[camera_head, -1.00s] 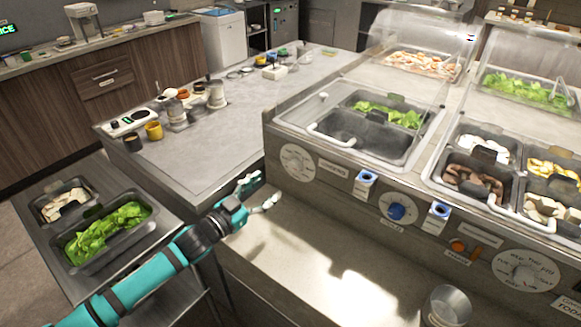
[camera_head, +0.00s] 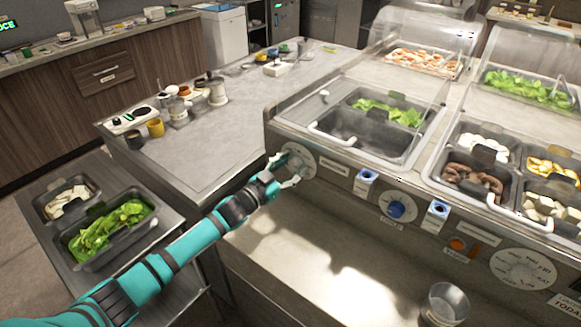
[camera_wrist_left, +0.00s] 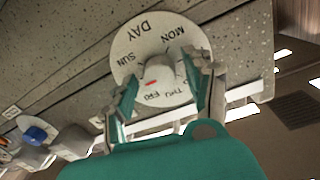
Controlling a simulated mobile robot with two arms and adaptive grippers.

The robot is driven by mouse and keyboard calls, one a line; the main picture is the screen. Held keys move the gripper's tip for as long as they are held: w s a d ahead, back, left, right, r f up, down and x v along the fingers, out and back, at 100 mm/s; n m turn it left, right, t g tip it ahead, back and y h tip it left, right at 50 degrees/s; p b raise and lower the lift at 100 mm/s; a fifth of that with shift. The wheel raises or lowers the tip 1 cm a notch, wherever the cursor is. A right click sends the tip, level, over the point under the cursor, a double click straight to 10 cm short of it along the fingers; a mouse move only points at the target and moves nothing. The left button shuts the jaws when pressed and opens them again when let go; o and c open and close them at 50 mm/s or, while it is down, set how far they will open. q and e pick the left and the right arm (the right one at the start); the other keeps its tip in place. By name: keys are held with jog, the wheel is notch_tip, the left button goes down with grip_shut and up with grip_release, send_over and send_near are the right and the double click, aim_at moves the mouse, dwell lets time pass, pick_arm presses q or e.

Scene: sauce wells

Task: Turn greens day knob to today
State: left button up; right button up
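The round white day dial (camera_head: 298,157) is at the left end of the counter's front panel. My left gripper (camera_head: 289,172) is in front of it and partly covers it in the head view. In the left wrist view, the dial (camera_wrist_left: 143,38) shows DAY, SUN, MON, THU and FRI, upside down or tilted. Its grey knob (camera_wrist_left: 160,72) with a red mark lies between the open fingers of my left gripper (camera_wrist_left: 163,80). A gap shows beside the knob; contact cannot be told. My right gripper is not in view.
A blue knob (camera_head: 397,209) and another day dial (camera_head: 524,268) sit further right on the panel. Greens (camera_head: 388,111) lie in the well above. A clear cup (camera_head: 446,303) stands on the front ledge. Pans of food stand on the left cart (camera_head: 172,226).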

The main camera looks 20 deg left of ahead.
pick_arm(q)
jog(key=c, duration=1)
jog(key=shift+o, duration=0.2)
jog(key=m, duration=0.4)
jog(key=shift+m, duration=0.3)
jog(key=m, duration=0.4)
jog(key=o, duration=1.1)
jog(key=shift+o, duration=0.2)
